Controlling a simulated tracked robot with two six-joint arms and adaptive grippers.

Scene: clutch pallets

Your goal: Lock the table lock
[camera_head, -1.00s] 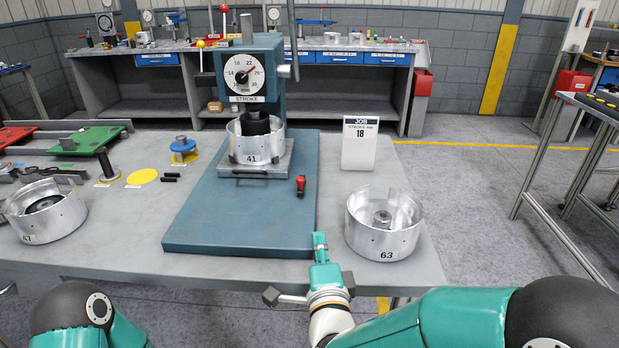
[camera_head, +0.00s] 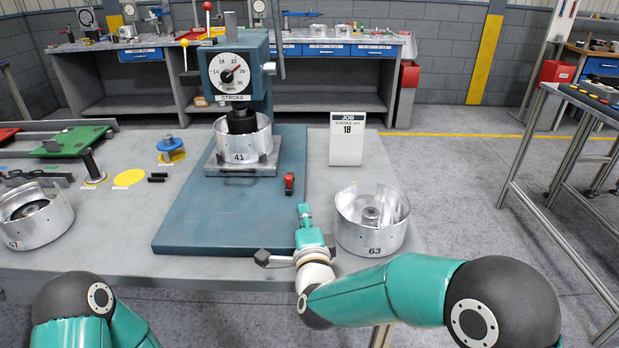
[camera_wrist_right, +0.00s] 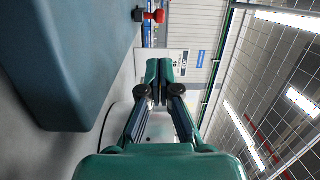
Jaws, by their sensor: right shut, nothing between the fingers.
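The table lock appears to be the small red-handled lever (camera_head: 289,183) on the right edge of the blue press base (camera_head: 215,225). In the right wrist view its red and black knob (camera_wrist_right: 154,15) shows at the top, beside the blue base's edge. My right gripper (camera_head: 304,210) is shut and empty, just in front and slightly right of the lever, not touching it. In the wrist view the closed fingers (camera_wrist_right: 158,75) point forward, apart from the lever. Part of my left arm shows at the bottom left; its gripper is out of view.
Drum 63 (camera_head: 371,238) stands close to the right of my right gripper. A job card (camera_head: 347,139) reading 18 stands behind.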

